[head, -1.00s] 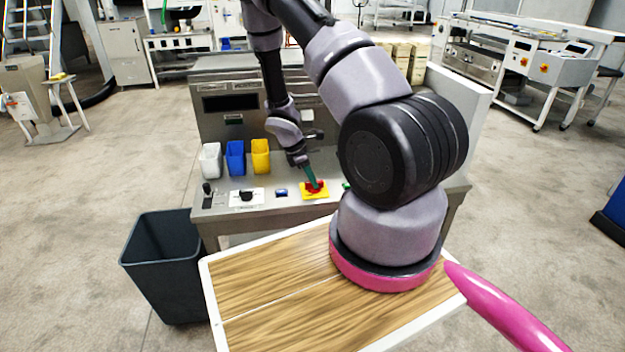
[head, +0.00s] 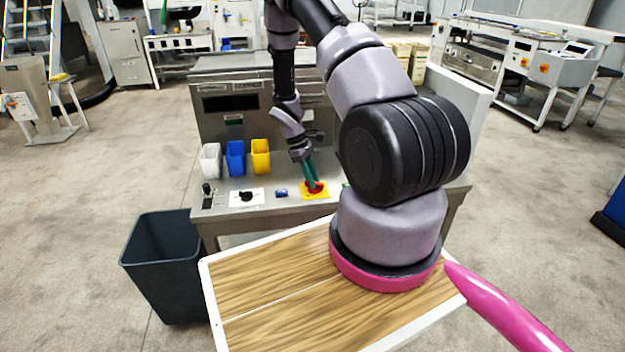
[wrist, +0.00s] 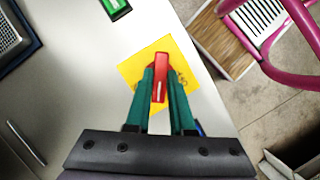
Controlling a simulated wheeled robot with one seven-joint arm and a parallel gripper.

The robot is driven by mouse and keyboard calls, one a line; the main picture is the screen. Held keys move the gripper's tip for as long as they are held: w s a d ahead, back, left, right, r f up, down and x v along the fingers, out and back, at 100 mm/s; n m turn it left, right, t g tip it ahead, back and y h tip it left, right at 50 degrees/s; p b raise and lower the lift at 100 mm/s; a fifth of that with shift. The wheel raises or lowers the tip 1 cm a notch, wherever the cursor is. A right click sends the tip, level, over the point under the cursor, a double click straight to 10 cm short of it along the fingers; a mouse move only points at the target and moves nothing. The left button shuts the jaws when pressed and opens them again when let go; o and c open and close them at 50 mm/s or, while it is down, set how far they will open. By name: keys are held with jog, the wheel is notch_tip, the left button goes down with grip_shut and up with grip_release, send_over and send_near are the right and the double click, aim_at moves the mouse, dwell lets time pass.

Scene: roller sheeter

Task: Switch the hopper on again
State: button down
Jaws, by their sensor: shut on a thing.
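A red knob (wrist: 161,75) sits on a yellow plate (wrist: 185,74) on the front of the steel machine top. In the head view the yellow plate (head: 325,191) and part of the red knob (head: 316,187) show under my gripper. My gripper (wrist: 161,84) has green fingers, one on each side of the red knob, and is shut on it. In the head view my gripper (head: 313,182) comes down onto the knob from above.
A green button (wrist: 115,5) is nearby on the same top. A black rotary switch (head: 246,196), a blue button (head: 281,193) and a black lever (head: 207,194) are to the left. White, blue and yellow bins (head: 260,156) stand behind. A dark waste bin (head: 150,255) stands on the floor.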

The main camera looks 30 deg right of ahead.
jog(key=m+y, duration=0.1)
jog(key=m, duration=0.1)
jog(key=m+g+y, duration=0.1)
jog(key=m, duration=0.2)
jog(key=shift+d+m, duration=0.2)
jog(key=shift+m, duration=0.1)
jog(key=m+y, duration=0.2)
jog(key=m, duration=0.2)
jog(key=shift+d+m, duration=0.1)
jog(key=shift+m, duration=0.6)
jog(key=c, duration=0.8)
grip_release()
jog(key=v, duration=1)
jog(key=shift+w+d+r, duration=0.1)
jog(key=shift+w+r, duration=0.05)
jog(key=shift+r, duration=0.25)
